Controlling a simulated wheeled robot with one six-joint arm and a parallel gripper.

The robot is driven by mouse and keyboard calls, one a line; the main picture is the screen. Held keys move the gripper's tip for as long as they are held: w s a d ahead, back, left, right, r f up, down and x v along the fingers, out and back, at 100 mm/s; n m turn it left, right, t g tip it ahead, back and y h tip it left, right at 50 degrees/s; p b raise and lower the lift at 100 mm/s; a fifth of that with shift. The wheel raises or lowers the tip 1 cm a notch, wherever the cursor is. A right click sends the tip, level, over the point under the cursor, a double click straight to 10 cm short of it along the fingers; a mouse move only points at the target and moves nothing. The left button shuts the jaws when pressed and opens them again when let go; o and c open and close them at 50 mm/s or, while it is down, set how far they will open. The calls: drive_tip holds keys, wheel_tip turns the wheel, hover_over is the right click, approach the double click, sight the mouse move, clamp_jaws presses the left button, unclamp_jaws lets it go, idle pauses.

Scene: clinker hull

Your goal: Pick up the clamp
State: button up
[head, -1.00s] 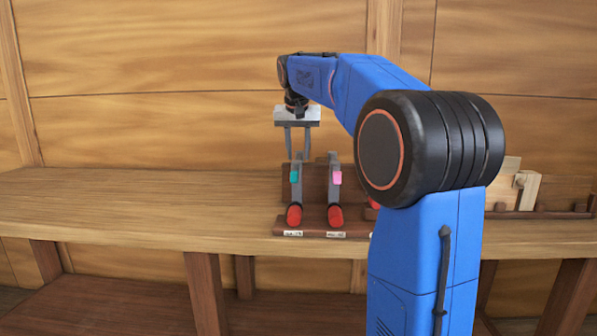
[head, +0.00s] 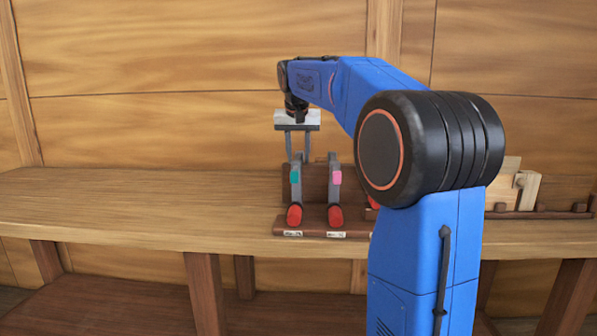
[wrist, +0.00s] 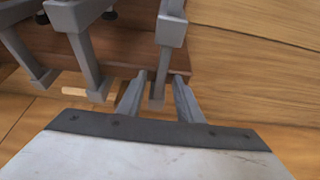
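Two grey clamps with red handles stand upright in a dark wooden rack (head: 310,233) on the bench. The left clamp (head: 295,190) has a teal tag and the right clamp (head: 335,190) a pink tag. My gripper (head: 298,160) points down at the top of the teal-tagged clamp in the head view. In the wrist view my gripper (wrist: 158,88) is open, with one finger on each side of a grey clamp bar (wrist: 167,55). Another grey clamp (wrist: 82,45) is to its left there. I cannot tell whether the fingers touch the bar.
A wooden bench (head: 140,205) runs along a planked wall; its left side is clear. Pale wooden pieces (head: 524,185) stand in a low dark holder at the right. My arm hides part of the bench, and a bit of red shows beside it.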

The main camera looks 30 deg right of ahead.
drive_tip(key=shift+c, duration=0.4)
clamp_jaws()
idle(1.0)
